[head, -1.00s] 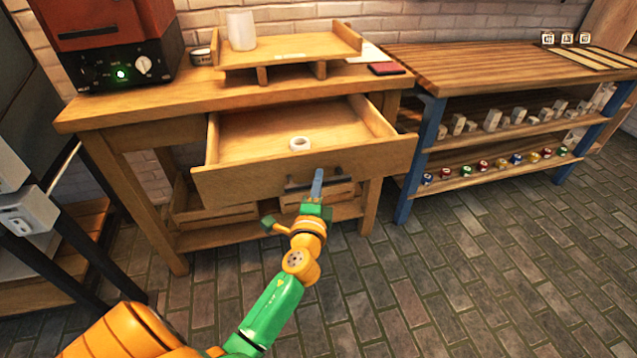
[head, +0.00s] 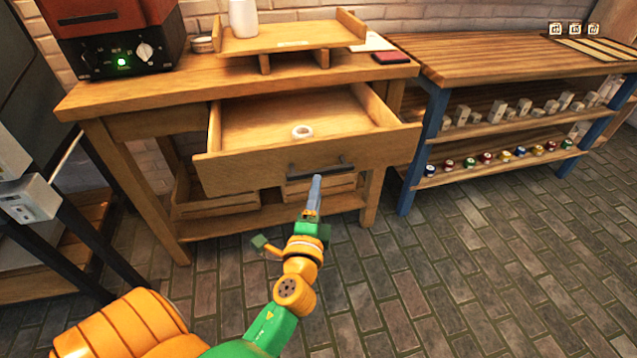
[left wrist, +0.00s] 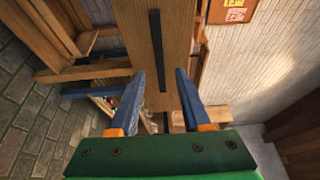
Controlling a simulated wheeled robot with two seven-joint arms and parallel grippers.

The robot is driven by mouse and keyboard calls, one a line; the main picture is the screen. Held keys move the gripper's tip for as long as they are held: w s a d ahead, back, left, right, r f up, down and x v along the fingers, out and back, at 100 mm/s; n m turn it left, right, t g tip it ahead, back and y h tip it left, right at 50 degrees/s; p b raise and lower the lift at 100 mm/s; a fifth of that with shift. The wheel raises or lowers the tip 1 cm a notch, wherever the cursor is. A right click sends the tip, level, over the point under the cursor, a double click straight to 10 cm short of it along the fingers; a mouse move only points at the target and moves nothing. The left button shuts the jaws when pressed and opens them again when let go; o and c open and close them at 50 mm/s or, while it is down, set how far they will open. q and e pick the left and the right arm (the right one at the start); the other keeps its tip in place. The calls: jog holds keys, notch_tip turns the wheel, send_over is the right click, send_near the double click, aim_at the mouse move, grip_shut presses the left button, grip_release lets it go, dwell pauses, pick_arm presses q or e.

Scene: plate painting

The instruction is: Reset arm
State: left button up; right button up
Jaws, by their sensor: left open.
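My left arm comes up from the bottom of the head view. My left gripper (head: 313,190) is in front of the open drawer (head: 245,170), just below its dark handle (head: 320,169). In the left wrist view the two blue fingers of the gripper (left wrist: 160,88) are spread apart with nothing between them. The drawer front and the dark handle (left wrist: 157,65) show beyond the fingertips, apart from them. My right gripper is in neither view.
The wooden workbench (head: 130,99) carries a red-and-black oven (head: 110,40), a raised tray and a white bottle (head: 243,18). A shelf unit (head: 480,65) with several small items stands right. The brick floor (head: 480,270) is clear.

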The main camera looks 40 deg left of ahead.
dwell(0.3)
pick_arm(q)
jog(key=s+d+f+n+g+h, duration=0.1)
jog(key=s+d+f+g+h, duration=0.1)
jog(key=f, duration=0.7)
jog(key=s+d+f+n+g+h, duration=0.1)
jog(key=s+d+f+g+h, duration=0.15)
jog(key=f, duration=0.65)
jog(key=s+d+f+n+g+h, duration=0.1)
jog(key=s+d+f+g+h, duration=0.15)
jog(key=f, duration=0.75)
jog(key=s+d+f+n+g, duration=0.2)
jog(key=s+f+g, duration=0.1)
jog(key=s+f, duration=0.65)
jog(key=s+a+f+n+g+h, duration=0.1)
jog(key=s+f+n+g, duration=0.1)
jog(key=s, duration=0.6)
jog(key=s+f+n+g, duration=0.3)
jog(key=s, duration=0.5)
notch_tip(320, 180, up, 16)
jog(key=p, duration=1.6)
jog(key=shift+s, duration=0.4)
